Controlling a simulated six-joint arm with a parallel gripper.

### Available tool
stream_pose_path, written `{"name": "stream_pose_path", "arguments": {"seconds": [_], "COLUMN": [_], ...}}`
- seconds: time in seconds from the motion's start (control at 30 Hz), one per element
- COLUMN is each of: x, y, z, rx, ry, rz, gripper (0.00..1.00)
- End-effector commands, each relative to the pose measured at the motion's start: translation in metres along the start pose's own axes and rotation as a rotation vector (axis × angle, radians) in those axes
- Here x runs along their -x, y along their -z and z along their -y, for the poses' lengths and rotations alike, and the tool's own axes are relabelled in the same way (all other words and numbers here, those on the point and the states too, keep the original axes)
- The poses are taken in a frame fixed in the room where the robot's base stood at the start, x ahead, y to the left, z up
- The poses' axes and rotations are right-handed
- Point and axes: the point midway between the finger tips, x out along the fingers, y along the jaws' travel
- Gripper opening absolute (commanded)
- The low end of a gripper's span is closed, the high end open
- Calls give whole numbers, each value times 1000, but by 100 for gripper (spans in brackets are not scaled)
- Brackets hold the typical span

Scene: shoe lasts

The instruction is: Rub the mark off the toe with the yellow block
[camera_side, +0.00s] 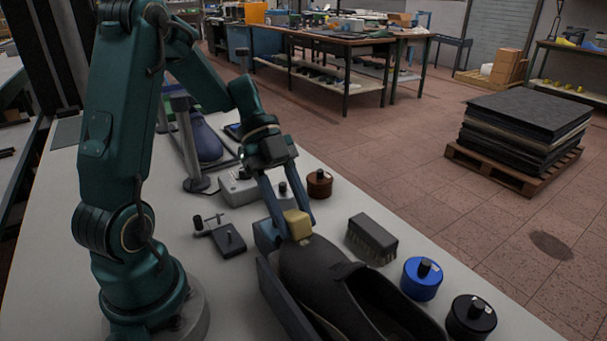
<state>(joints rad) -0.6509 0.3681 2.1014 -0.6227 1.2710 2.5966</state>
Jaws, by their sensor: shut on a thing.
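My gripper (291,221) is shut on the yellow block (298,225), with a blue finger on each side of it. The block is at the toe end of a dark shoe (335,283) and appears to touch it or sit just above it; I cannot tell which. The shoe lies with its toe pointing away and its opening toward the lower right. No mark shows on the toe; the block and fingers cover part of it.
A dark plate (284,303) stands along the shoe's left side. A brush (371,239), a blue tin (421,279) and a black tin (471,317) line its right. A brown tin (319,184) and a small clamp-like tool (228,238) stand further back. The front-left white table (230,300) is clear.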

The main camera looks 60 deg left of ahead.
Motion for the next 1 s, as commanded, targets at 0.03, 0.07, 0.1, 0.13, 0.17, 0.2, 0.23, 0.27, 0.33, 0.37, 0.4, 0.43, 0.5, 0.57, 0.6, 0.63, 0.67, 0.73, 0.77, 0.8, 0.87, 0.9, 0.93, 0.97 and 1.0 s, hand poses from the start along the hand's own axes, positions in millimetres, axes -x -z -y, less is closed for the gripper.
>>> {"name": "stream_pose_path", "arguments": {"seconds": [0.03,0.07,0.1,0.13,0.17,0.2,0.23,0.27,0.33,0.37,0.4,0.43,0.5,0.57,0.6,0.63,0.67,0.73,0.77,0.8,0.87,0.9,0.93,0.97,1.0], "x": [0,0,-1,-2,-3,-3,-4,-4,-7,-9,-10,-11,-14,-17,-18,-19,-20,-21,-21,-22,-22,-22,-22,-22,-22], "y": [-1,-1,-2,-2,-2,-1,0,2,7,10,13,16,21,25,28,30,31,33,34,34,34,34,34,34,34], "z": [0,0,0,0,0,0,0,0,0,-1,0,-1,-1,-1,-1,-1,-1,-2,-2,-2,-2,-2,-2,-2,-2], "rx": [0,0,0,0,-1,-1,-2,-2,-4,-4,-4,-4,-3,-4,-3,-3,-2,0,0,1,1,1,1,1,1], "ry": [-1,-1,-2,-2,-1,-1,-1,-1,-3,-4,-3,-4,-6,-6,-5,-6,-6,-9,-9,-10,-10,-10,-10,-10,-11], "rz": [-1,-1,-1,-1,-1,0,0,1,1,0,0,-1,-1,-1,-1,-1,-2,-4,-4,-5,-5,-5,-5,-4,-4], "gripper": [0,0,0,0,0,0,0,0,0,0,0,0,0,0,0,0,0,0,0,0,0,0,0,0,0]}}
